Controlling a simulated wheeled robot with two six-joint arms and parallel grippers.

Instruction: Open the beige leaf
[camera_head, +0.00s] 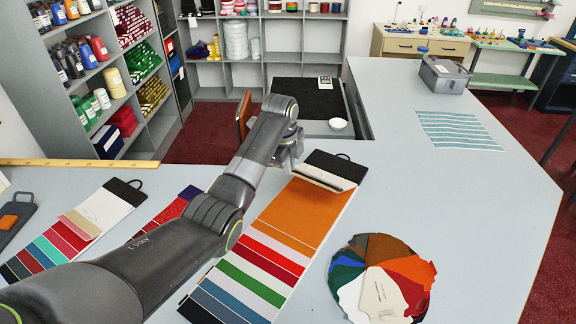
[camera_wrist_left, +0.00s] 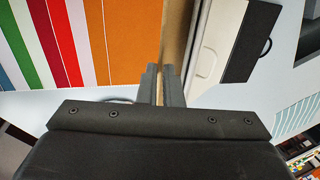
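The swatch card (camera_head: 262,262) in the middle of the counter has a black header (camera_head: 335,165) with a loop at its far end. Its beige leaf (camera_head: 325,178) stands raised near the header, and a wide orange leaf (camera_head: 298,212) lies bare in front of it. My left gripper (camera_head: 296,167) is at the leaf's left part. In the left wrist view the two fingers (camera_wrist_left: 164,85) are close together with the tan, edge-on leaf (camera_wrist_left: 178,38) between them. The fingertips are partly hidden in the head view. My right gripper is not in view.
Another swatch card (camera_head: 105,205) lies at the left, and a red and purple one (camera_head: 170,208) is partly behind my arm. A round fan of swatches (camera_head: 385,280) lies at the right. The counter's right side is mostly clear.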

